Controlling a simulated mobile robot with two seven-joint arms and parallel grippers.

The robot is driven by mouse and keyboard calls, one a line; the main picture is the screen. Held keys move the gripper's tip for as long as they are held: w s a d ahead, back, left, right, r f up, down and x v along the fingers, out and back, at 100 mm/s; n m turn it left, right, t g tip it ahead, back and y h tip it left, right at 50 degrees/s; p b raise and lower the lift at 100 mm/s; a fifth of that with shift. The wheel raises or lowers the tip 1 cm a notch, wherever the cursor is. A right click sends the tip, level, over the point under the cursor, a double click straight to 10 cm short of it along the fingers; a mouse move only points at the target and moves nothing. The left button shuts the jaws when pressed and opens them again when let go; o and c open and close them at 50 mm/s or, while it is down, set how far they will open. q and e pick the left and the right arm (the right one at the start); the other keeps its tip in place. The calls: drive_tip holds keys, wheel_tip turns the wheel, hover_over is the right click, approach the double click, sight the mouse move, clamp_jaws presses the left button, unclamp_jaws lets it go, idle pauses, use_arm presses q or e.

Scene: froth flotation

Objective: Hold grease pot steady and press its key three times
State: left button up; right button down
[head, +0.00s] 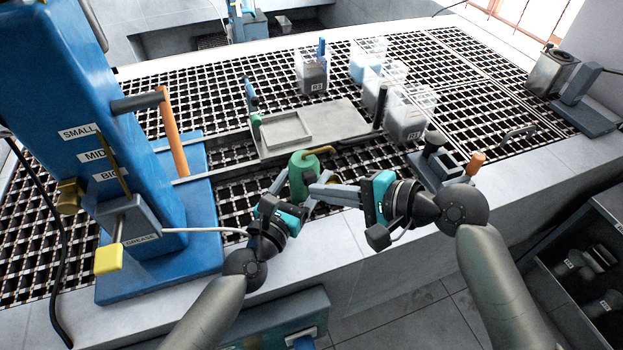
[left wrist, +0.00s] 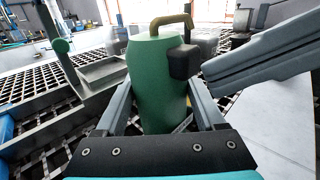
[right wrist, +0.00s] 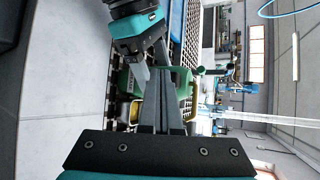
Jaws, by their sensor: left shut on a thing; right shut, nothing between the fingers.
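The green grease pot (head: 301,172) stands upright at the front of the bench grating. It has a bent brass-coloured spout on top, and a dark block, its key (left wrist: 184,62), on its side. My left gripper (head: 292,196) is shut on the pot, which sits between its two fingers in the left wrist view (left wrist: 155,85). My right gripper (head: 314,190) is shut and empty, with its fingertips right beside the key. In the left wrist view they come in from the right; I cannot tell whether they touch it. In the right wrist view the fingers partly hide the pot (right wrist: 184,84).
A blue machine (head: 60,60) with size labels and a yellow-ended lever (head: 109,259) stands at left. A grey tray (head: 286,131) lies behind the pot. Several clear containers (head: 407,117) stand behind at right. A grey fixture (head: 437,163) is right of the pot.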

drive_tip(key=shift+s+d, duration=0.15)
drive_tip(key=shift+s, duration=0.3)
drive_tip(key=shift+w, duration=0.2)
drive_tip(key=shift+w, duration=0.25)
drive_tip(key=shift+w+a, duration=0.3)
drive_tip(key=shift+w, duration=0.25)
idle(0.9)
drive_tip(key=shift+s, duration=0.1)
drive_tip(key=shift+s+d, duration=0.3)
drive_tip(key=shift+s, duration=0.55)
drive_tip(key=s, duration=0.1)
drive_tip(key=s+d, duration=0.1)
drive_tip(key=s, duration=0.2)
drive_tip(key=shift+s+d, duration=0.25)
drive_tip(key=shift+s, duration=0.15)
